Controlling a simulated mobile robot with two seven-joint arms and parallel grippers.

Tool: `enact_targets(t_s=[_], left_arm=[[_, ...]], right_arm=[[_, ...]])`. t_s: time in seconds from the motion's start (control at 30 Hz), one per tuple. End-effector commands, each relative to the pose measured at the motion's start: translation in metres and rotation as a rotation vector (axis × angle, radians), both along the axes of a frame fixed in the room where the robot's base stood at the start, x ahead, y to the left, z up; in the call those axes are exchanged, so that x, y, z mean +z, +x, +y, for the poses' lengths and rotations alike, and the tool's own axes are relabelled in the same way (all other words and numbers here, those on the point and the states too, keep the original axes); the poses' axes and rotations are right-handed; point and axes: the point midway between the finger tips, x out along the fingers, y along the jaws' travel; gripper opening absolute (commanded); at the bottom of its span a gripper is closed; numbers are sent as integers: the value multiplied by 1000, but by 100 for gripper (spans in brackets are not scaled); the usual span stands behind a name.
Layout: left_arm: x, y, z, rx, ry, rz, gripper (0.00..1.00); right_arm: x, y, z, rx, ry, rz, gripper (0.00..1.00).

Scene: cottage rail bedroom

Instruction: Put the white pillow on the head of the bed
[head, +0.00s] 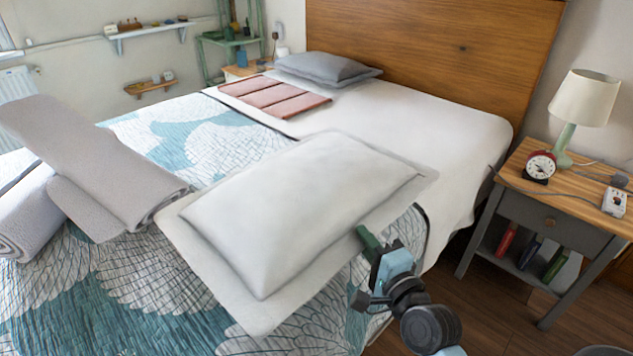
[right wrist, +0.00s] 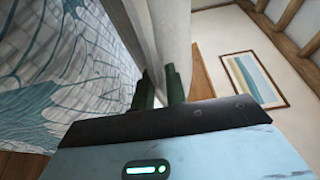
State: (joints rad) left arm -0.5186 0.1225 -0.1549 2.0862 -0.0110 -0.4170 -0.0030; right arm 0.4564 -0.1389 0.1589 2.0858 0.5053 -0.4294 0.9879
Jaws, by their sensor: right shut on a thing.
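The white pillow (head: 300,205) is in the middle of the head view, tilted above the patterned bedspread (head: 150,275). My right gripper (head: 366,243) is shut on its right edge. In the right wrist view the pillow's edge (right wrist: 172,45) runs between the two green fingers of the right gripper (right wrist: 160,88). The head of the bed is a bare white sheet (head: 400,115) below the wooden headboard (head: 440,45). My left gripper does not show in the head view.
A grey pillow (head: 328,68) lies at the headboard's left part, near a folded pink blanket (head: 272,96). Rolled grey blankets (head: 95,165) lie on the bed's left. A nightstand (head: 560,185) at right carries a lamp (head: 585,98) and a clock (head: 540,165).

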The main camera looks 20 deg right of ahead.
Motion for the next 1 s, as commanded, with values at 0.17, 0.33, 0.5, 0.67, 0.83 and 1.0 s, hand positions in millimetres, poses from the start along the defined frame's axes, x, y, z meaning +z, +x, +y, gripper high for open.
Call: enact_targets(t_s=[0.17,0.33,0.5,0.67,0.83,1.0], left_arm=[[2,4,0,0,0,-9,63],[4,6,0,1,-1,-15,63],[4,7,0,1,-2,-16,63],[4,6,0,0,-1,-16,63],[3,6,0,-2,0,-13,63],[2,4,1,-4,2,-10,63]], right_arm=[[6,1,2,5,0,-8,0],[38,5,20,51,-3,-15,0],[90,1,44,80,-4,-17,0],[122,-8,53,55,-2,-14,0],[147,-18,54,16,-1,-12,0],[168,-30,52,-30,0,-13,0]])
